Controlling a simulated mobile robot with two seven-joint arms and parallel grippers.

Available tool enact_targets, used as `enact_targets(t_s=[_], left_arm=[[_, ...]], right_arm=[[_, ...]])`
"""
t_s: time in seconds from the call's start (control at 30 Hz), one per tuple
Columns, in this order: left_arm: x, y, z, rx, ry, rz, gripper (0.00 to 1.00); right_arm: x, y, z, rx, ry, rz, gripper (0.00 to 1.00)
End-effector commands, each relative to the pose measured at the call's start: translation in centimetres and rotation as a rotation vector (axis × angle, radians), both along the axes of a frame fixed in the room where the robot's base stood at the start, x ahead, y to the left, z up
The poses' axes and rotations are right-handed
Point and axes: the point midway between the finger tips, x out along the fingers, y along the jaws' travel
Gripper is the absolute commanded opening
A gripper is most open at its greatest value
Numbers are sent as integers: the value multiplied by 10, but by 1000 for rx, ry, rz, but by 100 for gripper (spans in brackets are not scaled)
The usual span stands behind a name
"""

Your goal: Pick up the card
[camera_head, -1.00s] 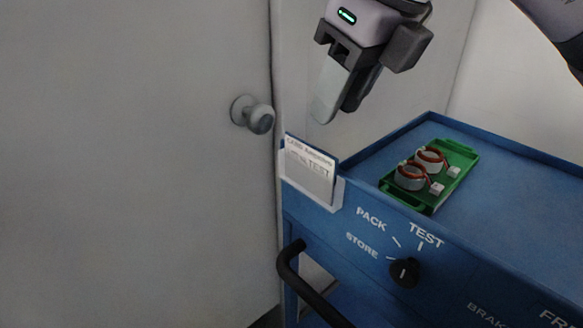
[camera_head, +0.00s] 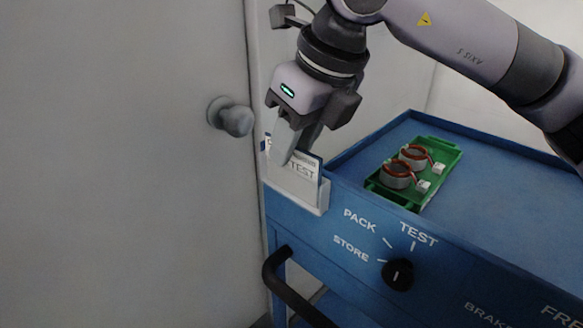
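The card (camera_head: 303,171), white with a blue edge and the word TEST, stands upright in a white holder (camera_head: 296,190) on the corner of the blue cart. My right gripper (camera_head: 290,150) is at the card's top, pointing down. One light finger lies in front of the card's face and covers part of its print. The other, dark finger is behind the card's upper edge and partly hidden. Whether the fingers touch the card cannot be made out. My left gripper is not in view.
A green tray (camera_head: 431,186) with two copper-wound rings lies on the blue cart top (camera_head: 500,190). A black knob (camera_head: 398,274) and a black handle (camera_head: 290,292) are on the cart's front. A door knob (camera_head: 230,116) is at the left.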

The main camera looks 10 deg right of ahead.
Motion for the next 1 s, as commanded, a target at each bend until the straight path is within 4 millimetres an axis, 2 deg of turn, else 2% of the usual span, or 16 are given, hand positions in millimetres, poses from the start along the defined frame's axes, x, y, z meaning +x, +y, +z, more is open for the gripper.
enact_targets(t_s=[0.93, 0.97, 1.0], left_arm=[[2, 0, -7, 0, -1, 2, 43], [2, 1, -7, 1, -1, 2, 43], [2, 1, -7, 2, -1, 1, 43]], right_arm=[[0, 0, -4, -1, 1, 0, 34], [0, 0, -4, -1, 1, 0, 28], [0, 0, -4, -1, 1, 0, 14]])
